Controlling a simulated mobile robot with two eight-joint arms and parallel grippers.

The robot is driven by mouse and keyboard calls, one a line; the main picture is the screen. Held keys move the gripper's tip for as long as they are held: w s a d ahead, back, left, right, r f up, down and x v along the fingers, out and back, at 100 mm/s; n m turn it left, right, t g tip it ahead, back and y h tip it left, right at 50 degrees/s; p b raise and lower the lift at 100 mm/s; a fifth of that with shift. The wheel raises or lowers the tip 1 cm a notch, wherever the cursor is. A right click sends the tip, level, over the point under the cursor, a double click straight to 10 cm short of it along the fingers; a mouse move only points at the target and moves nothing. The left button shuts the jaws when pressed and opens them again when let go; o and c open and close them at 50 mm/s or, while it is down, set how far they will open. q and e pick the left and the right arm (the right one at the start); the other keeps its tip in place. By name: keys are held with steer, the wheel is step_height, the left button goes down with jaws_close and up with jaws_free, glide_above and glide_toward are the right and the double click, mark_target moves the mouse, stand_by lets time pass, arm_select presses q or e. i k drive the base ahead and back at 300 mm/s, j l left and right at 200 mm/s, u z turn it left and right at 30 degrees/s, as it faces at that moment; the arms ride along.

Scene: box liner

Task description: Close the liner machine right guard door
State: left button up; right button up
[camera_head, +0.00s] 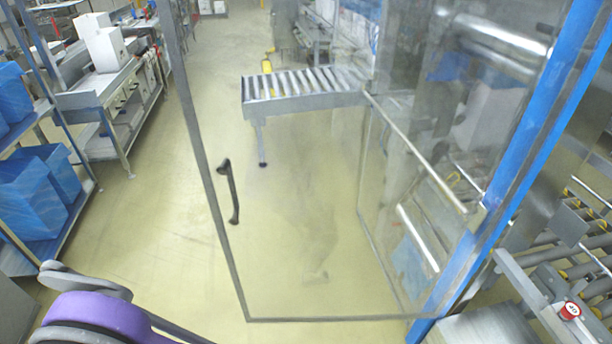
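The guard door (203,170) is a large clear panel in a thin grey frame, and it stands swung open across the middle of the view. Its right side meets a blue machine post (521,172). A black handle (230,190) sits near the door's left, free edge, and nothing touches it. A purple and grey part of my own arm shows at the bottom left, apart from the door. Neither of my grippers can be seen.
A roller conveyor (305,92) stands behind the clear panel. Shelves with blue bins (30,200) and a workbench (105,95) line the left. Machine rollers and a red button (570,311) are at the lower right. The floor (160,240) left of the door is clear.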

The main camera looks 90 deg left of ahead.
mark_target(166, 13)
steer(key=u, duration=0.4)
steer(key=k+j+u, duration=0.1)
steer(key=u, duration=0.35)
steer(key=j+u, duration=0.1)
steer(key=u, duration=0.3)
steer(key=k+j+u, duration=0.1)
steer(key=u, duration=0.3)
steer(key=k+j+u, duration=0.1)
steer(key=j+u, duration=0.15)
steer(key=j, duration=0.2)
steer(key=j+u, duration=0.3)
steer(key=j, duration=0.15)
steer(key=j+z, duration=0.3)
steer(key=j, duration=0.2)
steer(key=k+j+z, duration=0.15)
steer(key=j+z, duration=0.15)
steer(key=j, duration=0.2)
steer(key=j+z, duration=1.65)
steer(key=j, duration=0.25)
steer(key=j+z, duration=0.3)
steer(key=j, duration=0.2)
steer(key=j+z, duration=0.25)
steer(key=j, duration=0.25)
